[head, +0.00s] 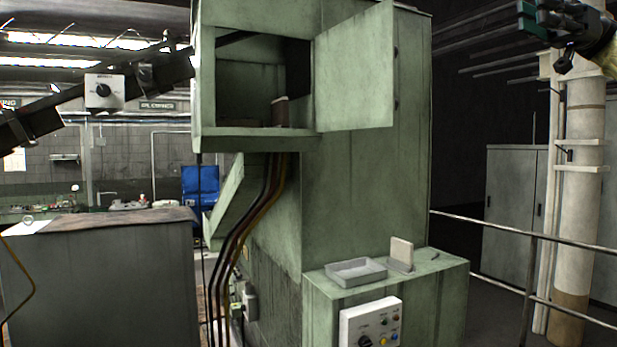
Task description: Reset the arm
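My gripper (545,22) shows at the top right corner of the head view, dark with green parts at its left end. It is high up and partly cut off by the frame edge. It is apart from the green machine (365,180), with clear air between them. I see nothing clearly held in it, and its fingers are too small and dark to tell open from shut. Most of my arm is out of view.
The machine's upper compartment has its door (355,70) swung open. A metal railing (530,232) and a pale column (572,200) stand at right.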

